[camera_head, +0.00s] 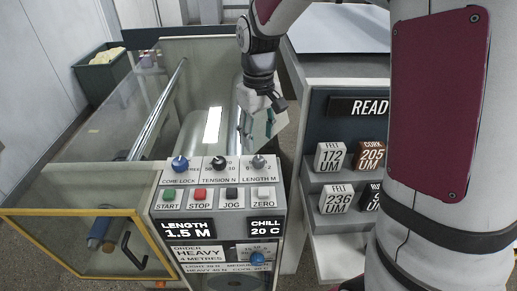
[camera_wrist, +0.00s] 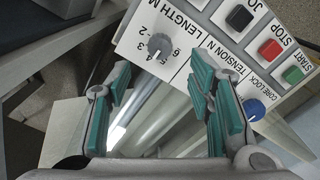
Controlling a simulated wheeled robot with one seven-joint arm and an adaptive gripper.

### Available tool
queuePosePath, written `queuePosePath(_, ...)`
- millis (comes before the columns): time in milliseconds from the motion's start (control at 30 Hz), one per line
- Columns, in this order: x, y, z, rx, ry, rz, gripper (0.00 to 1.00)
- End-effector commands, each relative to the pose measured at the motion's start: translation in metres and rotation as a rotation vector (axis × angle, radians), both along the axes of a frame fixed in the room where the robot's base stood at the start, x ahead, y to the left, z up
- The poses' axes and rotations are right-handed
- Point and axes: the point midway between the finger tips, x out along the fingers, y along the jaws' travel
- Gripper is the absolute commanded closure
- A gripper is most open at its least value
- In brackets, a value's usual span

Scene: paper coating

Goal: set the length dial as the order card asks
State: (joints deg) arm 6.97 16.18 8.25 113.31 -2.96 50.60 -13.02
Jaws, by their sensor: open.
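The length dial (camera_head: 258,161) is a small grey knob at the right of the control panel's top row. In the wrist view the length dial (camera_wrist: 160,45) sits just beyond my fingertips, by its number scale; I cannot read its pointer surely. The display (camera_head: 187,229) reads LENGTH 1.5 M. The order card (camera_head: 197,253) below reads HEAVY, 4 METRES; its smaller lines are partly unclear. My gripper (camera_head: 258,122) is behind and above the panel, apart from the dial. In the wrist view my gripper (camera_wrist: 161,72) is open and empty, its teal fingers spread.
The core lock knob (camera_head: 179,164) and tension knob (camera_head: 218,162) stand left of the dial. Start (camera_head: 169,196), stop (camera_head: 199,194), jog (camera_head: 231,193) and zero (camera_head: 265,192) buttons lie in front. A rack of labelled blocks (camera_head: 331,157) stands right. My arm covers part of it.

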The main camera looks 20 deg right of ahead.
Motion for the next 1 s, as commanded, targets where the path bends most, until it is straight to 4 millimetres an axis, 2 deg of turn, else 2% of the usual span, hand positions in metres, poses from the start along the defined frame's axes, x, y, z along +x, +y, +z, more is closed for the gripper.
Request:
queuePosePath(100, 0.000, 0.000, 0.022, 0.000, -0.003, 0.000, 0.52)
queuePosePath(300, 0.000, 0.000, 0.041, 0.000, -0.001, 0.000, 0.52)
queuePosePath(867, -0.001, 0.000, 0.044, -0.001, -0.001, -0.001, 0.52)
queuePosePath(1000, -0.014, 0.000, 0.061, -0.009, -0.035, -0.015, 0.52)
